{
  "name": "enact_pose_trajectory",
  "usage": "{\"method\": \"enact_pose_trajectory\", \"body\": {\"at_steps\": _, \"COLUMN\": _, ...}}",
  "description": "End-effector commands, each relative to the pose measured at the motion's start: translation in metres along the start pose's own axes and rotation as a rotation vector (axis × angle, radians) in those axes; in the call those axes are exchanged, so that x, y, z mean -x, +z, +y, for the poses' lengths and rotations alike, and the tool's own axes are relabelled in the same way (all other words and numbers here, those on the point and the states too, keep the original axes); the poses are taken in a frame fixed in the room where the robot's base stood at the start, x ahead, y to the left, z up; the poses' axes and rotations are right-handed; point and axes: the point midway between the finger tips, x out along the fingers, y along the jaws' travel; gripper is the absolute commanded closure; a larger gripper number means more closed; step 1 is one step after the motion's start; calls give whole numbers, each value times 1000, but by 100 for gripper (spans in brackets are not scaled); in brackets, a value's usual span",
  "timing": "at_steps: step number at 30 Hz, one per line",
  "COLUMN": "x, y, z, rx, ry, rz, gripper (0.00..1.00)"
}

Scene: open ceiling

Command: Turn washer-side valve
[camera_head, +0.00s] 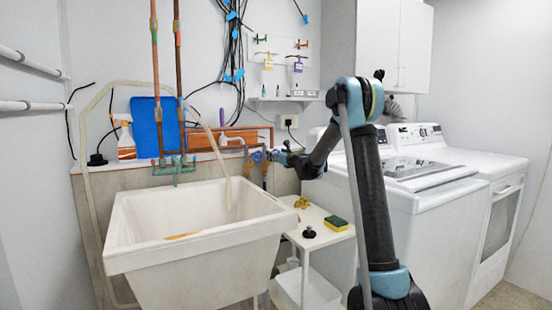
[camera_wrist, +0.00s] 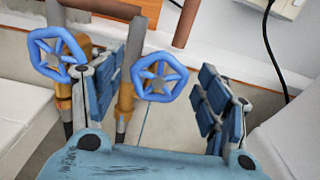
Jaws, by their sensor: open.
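Two blue handwheel valves sit on copper and brass pipes at the wall. In the wrist view the right blue valve (camera_wrist: 159,78) lies between my gripper's two spread fingers, nearer the left one. The left blue valve (camera_wrist: 58,54) lies outside the left finger. My gripper (camera_wrist: 165,68) is open, with nothing held. I cannot tell whether a finger touches either wheel. In the head view, a blue valve (camera_head: 257,156) shows just left of my gripper (camera_head: 277,154); the other is hard to separate from the fingers. The washer (camera_head: 390,205) stands to the right, partly behind my arm.
A white utility sink (camera_head: 190,250) stands left of the valves. A small white table (camera_head: 318,238) with a sponge (camera_head: 336,223) and small items is below my arm. A wall outlet (camera_head: 289,122) and a shelf (camera_head: 284,99) are above. A dryer (camera_head: 500,205) stands at far right.

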Motion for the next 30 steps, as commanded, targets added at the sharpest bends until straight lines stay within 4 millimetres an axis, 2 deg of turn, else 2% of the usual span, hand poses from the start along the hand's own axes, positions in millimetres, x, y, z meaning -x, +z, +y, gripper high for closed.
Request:
{"method": "enact_pose_trajectory", "body": {"at_steps": 5, "x": -11, "y": 0, "z": 0, "rx": 0, "ry": 0, "rz": 0, "gripper": 31}}
{"method": "enact_pose_trajectory", "body": {"at_steps": 14, "x": -12, "y": 0, "z": 0, "rx": 0, "ry": -1, "rz": 0, "gripper": 31}}
{"method": "enact_pose_trajectory", "body": {"at_steps": 20, "x": -12, "y": 0, "z": 0, "rx": 0, "ry": -1, "rz": 0, "gripper": 76}}
{"method": "enact_pose_trajectory", "body": {"at_steps": 30, "x": -12, "y": 0, "z": 0, "rx": 21, "ry": -1, "rz": 0, "gripper": 76}}
